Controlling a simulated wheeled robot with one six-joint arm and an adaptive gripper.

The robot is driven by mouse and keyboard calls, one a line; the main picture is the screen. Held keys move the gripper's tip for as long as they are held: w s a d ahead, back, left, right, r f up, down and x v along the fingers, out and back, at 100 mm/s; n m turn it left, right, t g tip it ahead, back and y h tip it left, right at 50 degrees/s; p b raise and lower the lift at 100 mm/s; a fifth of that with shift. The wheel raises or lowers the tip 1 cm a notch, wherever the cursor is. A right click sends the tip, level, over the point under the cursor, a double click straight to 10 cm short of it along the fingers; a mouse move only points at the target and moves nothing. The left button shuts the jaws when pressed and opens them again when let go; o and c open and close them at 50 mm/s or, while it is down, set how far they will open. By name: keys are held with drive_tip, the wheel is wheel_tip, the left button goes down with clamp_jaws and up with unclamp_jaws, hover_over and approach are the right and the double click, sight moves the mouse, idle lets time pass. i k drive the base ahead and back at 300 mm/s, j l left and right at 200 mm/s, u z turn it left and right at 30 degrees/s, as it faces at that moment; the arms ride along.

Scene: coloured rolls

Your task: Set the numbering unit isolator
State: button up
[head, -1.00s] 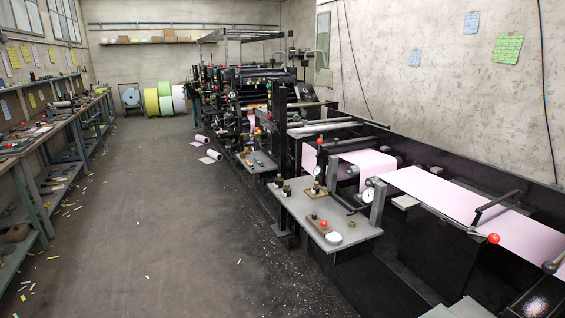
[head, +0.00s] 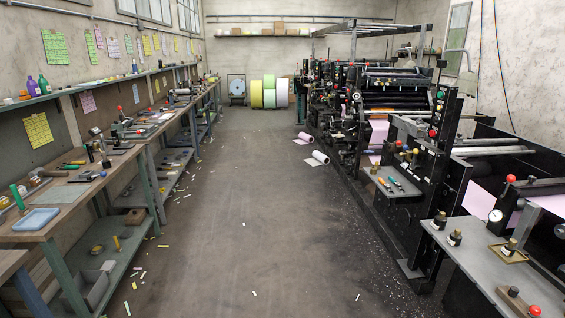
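The black printing press (head: 352,140) runs along the right side, with pink paper (head: 482,206) threaded through it. I cannot tell which control on it is the numbering unit isolator. An upright post on the press carries green and red buttons (head: 435,118). A red knob (head: 510,179) sits above a round white gauge (head: 495,215). Another red knob (head: 535,311) shows at the bottom right, on the near grey shelf (head: 465,262). My gripper is not in view.
A long workbench (head: 105,163) with tools lines the left wall. A blue tray (head: 35,219) lies on its near end. Two paper rolls lie on the floor by the press, one here (head: 317,158). The aisle floor (head: 235,230) between is open, with small scraps.

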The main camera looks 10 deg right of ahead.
sight(414, 166)
drive_tip(key=i, duration=1.8)
drive_tip(key=i+j+z, duration=0.2)
drive_tip(key=i+z, duration=0.2)
drive_tip(key=i, duration=0.3)
drive_tip(key=i+j+z, duration=0.45)
drive_tip(key=i, duration=0.25)
drive_tip(key=i+j+z, duration=0.4)
drive_tip(key=i+j, duration=0.2)
